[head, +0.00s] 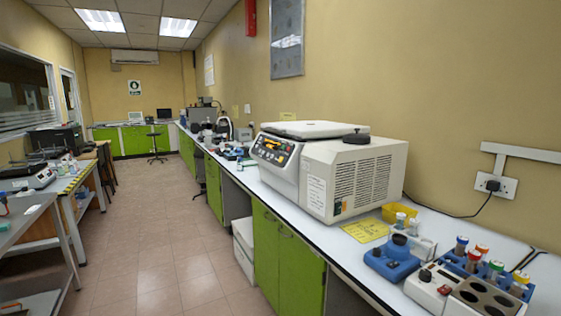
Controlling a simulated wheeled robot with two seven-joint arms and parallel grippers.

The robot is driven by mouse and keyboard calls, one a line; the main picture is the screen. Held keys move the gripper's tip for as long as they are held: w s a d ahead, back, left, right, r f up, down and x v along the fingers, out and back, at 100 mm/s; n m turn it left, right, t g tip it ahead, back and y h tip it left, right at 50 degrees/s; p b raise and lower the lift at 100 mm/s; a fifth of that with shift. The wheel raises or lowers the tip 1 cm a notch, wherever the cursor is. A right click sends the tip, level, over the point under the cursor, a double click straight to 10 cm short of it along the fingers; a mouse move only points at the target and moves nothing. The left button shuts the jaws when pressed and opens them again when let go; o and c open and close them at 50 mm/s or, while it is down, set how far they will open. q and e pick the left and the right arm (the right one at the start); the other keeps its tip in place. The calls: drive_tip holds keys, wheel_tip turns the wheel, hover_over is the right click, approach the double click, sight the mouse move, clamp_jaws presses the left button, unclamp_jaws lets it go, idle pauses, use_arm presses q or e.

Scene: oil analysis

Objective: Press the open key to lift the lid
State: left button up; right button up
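A large white benchtop machine, seemingly a centrifuge (345,178), stands on the long bench along the right wall. Its flat pale lid (312,129) lies level on top and looks down. A dark control panel (273,150) with small coloured keys and a display sits on its sloped front, facing left. The keys are too small to tell which one is the open key. Neither of my grippers shows in the head view.
The white bench top (290,205) holds a yellow note (365,231), a blue device (397,262) and a rack of capped tubes (490,270) at the near right. Microscopes (222,130) stand farther back. The tiled floor (150,235) left of the green cabinets (285,262) is clear.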

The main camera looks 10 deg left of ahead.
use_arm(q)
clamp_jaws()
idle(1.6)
